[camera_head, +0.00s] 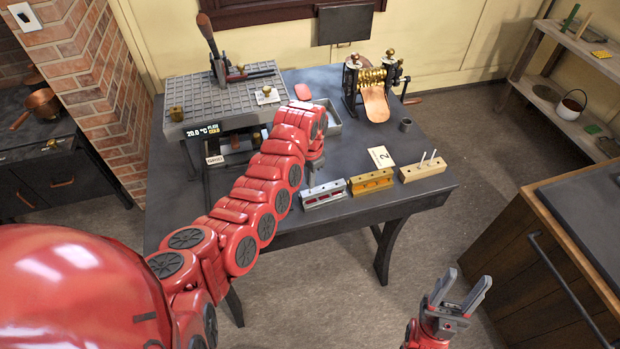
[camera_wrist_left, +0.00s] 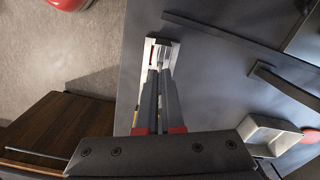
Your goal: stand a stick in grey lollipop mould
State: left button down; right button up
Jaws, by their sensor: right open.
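The grey lollipop mould (camera_head: 325,194) lies at the table's front edge, with red in its slot. In the left wrist view the mould (camera_wrist_left: 174,58) is partly hidden behind the fingers. My left gripper (camera_head: 314,176) points down just behind the mould in the head view. In the wrist view its fingers (camera_wrist_left: 159,72) are close together over the mould; whether a thin stick is between them is not clear. A wooden block (camera_head: 424,173) at the right holds pale upright sticks (camera_head: 433,156). My right gripper (camera_head: 458,294) is open and empty, off the table's front.
A brass-coloured mould (camera_head: 371,182) stands between the grey mould and the block. A grid-topped stand (camera_head: 215,100) fills the back left.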

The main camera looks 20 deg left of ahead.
pick_arm(q)
jog(key=shift+f+b, duration=0.55)
jog(key=shift+f, duration=0.55)
jog(key=c, duration=0.7)
grip_release()
jog(key=shift+o, duration=0.2)
jog(key=shift+r, duration=0.15)
jog(key=shift+r+p, duration=0.65)
jog(key=shift+r, duration=0.25)
jog(key=shift+r, duration=0.15)
jog(key=shift+r, duration=0.35)
jog(key=shift+r+p, duration=0.45)
jog(key=shift+r, duration=0.05)
jog(key=shift+r, duration=0.15)
